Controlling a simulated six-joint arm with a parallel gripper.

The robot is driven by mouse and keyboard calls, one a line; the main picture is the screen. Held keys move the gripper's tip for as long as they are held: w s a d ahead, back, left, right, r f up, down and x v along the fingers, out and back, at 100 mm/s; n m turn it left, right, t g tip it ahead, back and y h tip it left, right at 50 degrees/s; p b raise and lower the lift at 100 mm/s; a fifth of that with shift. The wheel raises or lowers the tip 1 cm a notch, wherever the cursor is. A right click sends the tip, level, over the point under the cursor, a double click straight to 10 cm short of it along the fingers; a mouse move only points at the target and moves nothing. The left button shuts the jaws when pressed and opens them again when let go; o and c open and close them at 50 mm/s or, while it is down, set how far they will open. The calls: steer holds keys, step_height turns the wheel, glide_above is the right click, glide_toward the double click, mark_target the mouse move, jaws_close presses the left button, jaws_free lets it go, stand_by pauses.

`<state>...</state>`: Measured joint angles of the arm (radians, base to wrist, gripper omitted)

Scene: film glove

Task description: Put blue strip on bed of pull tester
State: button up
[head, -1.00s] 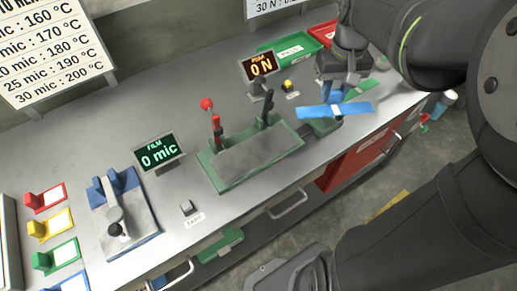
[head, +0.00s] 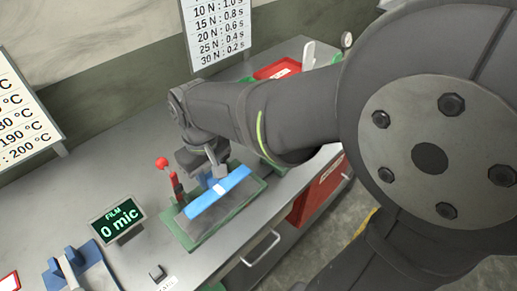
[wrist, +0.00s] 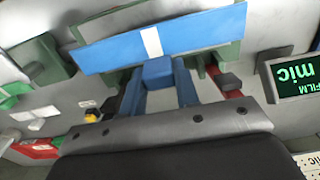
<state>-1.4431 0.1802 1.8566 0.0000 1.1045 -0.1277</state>
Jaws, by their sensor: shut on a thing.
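The blue strip (head: 232,183) has a white band across its middle and lies lengthwise over the grey bed (head: 204,226) of the green-framed pull tester (head: 237,217). I cannot tell whether it touches the bed. My gripper (head: 217,176) is shut on the strip from the far side, near its middle. In the wrist view the strip (wrist: 205,33) stretches across the top, in front of my blue gripper fingers (wrist: 160,80). The strip hides much of the bed. The tester's red-knobbed lever (head: 163,163) stands upright by its left end.
The film display (head: 118,218) reads 0 mic, left of the tester. A small button (head: 157,272) sits in front. A red tray (head: 278,69) lies at the back right. My arm covers the right side. The counter's front edge is close to the tester.

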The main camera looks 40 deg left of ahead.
mark_target(213, 189)
steer(key=shift+f, duration=3.05)
steer(key=shift+f, duration=0.1)
steer(key=o, duration=0.9)
steer(key=shift+o, duration=0.2)
step_height(213, 189, up, 12)
steer(key=shift+r, duration=0.15)
steer(key=shift+f, duration=4.15)
steer(key=shift+f, duration=0.1)
